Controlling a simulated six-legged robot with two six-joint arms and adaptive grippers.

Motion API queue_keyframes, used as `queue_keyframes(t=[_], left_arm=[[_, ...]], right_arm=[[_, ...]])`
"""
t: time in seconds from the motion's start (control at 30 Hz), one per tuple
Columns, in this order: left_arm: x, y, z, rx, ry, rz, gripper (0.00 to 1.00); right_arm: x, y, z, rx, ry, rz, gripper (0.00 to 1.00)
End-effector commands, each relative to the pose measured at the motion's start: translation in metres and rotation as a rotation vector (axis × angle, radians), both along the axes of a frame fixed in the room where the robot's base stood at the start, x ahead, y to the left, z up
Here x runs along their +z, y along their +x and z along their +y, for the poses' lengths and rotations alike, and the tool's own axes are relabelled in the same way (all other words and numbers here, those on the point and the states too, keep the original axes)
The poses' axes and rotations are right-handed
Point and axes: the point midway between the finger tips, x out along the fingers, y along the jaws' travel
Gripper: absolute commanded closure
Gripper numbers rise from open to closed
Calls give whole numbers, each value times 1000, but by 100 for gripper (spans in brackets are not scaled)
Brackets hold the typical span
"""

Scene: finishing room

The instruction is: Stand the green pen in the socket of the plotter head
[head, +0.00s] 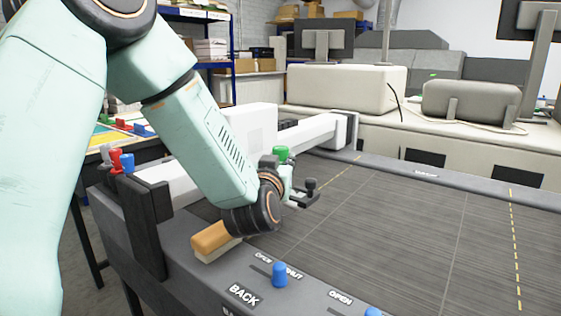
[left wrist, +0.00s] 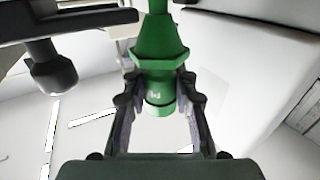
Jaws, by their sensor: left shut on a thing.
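The green pen (head: 281,154) shows in the head view as a green top just beyond my left wrist. In the left wrist view the green pen (left wrist: 160,55) stands between the two fingers of my left gripper (left wrist: 158,92), which is shut on it. The left gripper (head: 286,180) is mostly hidden behind my wrist in the head view. A dark bracket with a small knob, seemingly part of the plotter head (head: 309,193), is just right of the gripper. The socket and the pen's lower end are hidden, so I cannot tell whether they meet. My right gripper is not in view.
Grey, red (head: 115,160) and blue pens stand at the left by the white beam (head: 312,132). A tan-topped block (head: 214,240) sits on the plotter's front edge near a blue knob (head: 279,274). The grey plotter bed (head: 400,240) is clear to the right.

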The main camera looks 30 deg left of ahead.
Motion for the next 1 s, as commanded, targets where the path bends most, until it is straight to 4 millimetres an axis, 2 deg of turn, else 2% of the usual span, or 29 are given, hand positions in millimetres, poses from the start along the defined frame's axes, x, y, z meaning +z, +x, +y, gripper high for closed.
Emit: queue_keyframes(t=[1.0], left_arm=[[-27,0,0,0,0,0,100]], right_arm=[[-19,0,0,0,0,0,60]])
